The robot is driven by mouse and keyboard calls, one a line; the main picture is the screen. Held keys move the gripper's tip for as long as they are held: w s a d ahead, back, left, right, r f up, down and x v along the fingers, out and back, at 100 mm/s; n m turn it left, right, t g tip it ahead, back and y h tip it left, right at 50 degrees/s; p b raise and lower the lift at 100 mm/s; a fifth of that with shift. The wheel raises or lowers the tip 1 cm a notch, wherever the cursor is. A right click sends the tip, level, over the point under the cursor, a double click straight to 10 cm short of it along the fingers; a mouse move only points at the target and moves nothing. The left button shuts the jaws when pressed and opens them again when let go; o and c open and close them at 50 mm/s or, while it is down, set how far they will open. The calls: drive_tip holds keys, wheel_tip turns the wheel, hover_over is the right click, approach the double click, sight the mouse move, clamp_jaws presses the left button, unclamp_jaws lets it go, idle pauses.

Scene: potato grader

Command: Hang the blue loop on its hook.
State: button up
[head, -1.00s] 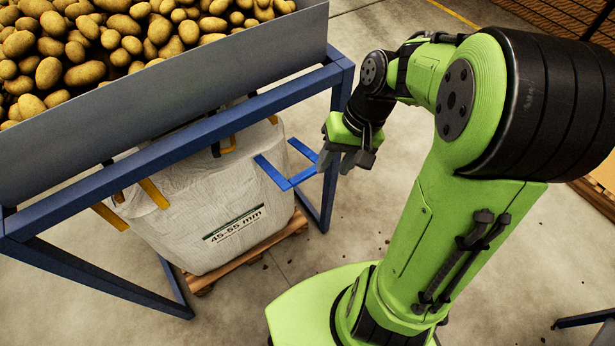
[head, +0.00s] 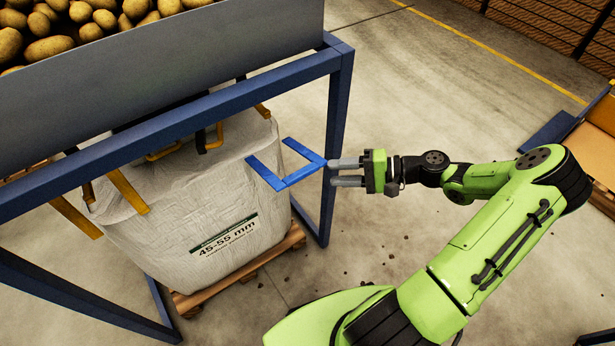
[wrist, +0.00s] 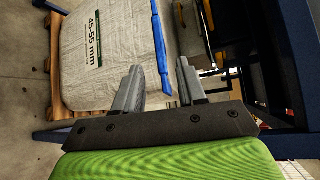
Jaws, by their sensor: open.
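The blue loop (head: 304,174) sticks out from the upper right corner of the white bulk bag (head: 228,215), as a flat U-shaped strap. It also shows in the wrist view (wrist: 160,50), edge-on, ahead of the gap between the fingers. My gripper (head: 333,172) is open, level with the loop and just right of its outer bar. Its fingertips are very close to the loop; I cannot tell if they touch. A dark hook-like part (head: 201,141) shows under the frame beam above the bag; I cannot tell whether it is the loop's hook.
A blue steel frame (head: 337,130) stands around the bag, with one post just behind the loop. A potato-filled hopper (head: 190,65) sits above. The bag rests on a wooden pallet (head: 240,272).

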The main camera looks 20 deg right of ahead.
sight(308, 174)
drive_tip(key=b+x, duration=0.1)
drive_tip(key=x, duration=0.7)
drive_tip(key=shift+a+f+b, duration=0.1)
drive_tip(key=shift+a+b, duration=0.1)
drive_tip(key=shift+b, duration=0.1)
clamp_jaws()
